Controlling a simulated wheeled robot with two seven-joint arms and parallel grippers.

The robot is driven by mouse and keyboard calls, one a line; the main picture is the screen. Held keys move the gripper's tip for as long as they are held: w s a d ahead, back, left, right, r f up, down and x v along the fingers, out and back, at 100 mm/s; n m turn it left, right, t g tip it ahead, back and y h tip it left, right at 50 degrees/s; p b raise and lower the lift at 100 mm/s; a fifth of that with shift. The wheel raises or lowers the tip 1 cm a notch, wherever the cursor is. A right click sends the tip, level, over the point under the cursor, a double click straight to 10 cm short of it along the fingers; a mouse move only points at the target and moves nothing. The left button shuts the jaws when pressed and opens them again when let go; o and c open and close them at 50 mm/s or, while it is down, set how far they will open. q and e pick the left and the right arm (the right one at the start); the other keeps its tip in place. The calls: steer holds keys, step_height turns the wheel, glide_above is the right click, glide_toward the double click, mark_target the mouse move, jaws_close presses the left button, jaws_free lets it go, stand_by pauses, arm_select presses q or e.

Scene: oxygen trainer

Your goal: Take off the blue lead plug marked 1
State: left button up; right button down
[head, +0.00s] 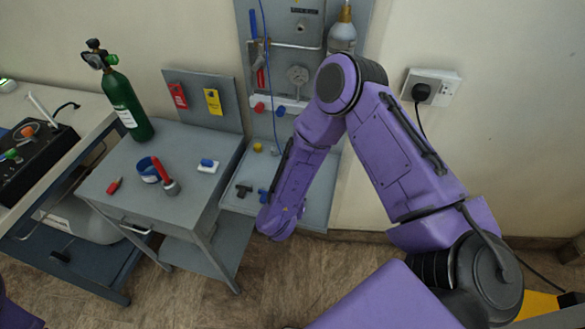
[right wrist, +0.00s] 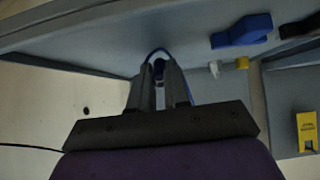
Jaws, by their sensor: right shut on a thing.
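My right gripper (right wrist: 160,82) shows in the right wrist view, its two fingers closed on a small dark piece with a blue lead (right wrist: 152,52) looping at the tips. This appears to be the blue lead plug (right wrist: 159,67); most of it is hidden between the fingers and no number can be read. In the head view the blue lead (head: 265,50) hangs down the grey panel, and my right arm hides its lower end and the gripper. My left gripper is in neither view.
A grey shelf (head: 316,212) holds a black fitting (head: 243,190) and a blue fitting (head: 263,195), also seen close to my right gripper in the wrist view (right wrist: 242,31). A grey side table (head: 130,196) with a green cylinder (head: 127,105) stands left. A wall socket (head: 445,88) is right.

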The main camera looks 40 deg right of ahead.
steer(key=shift+f, duration=0.2)
steer(key=shift+f, duration=0.15)
steer(key=c, duration=1)
jaws_free()
steer(key=b+v, duration=0.1)
steer(key=v, duration=0.9)
steer(key=shift+s+a+r+b, duration=0.15)
steer(key=shift+r+b, duration=0.1)
steer(key=shift+b, duration=0.1)
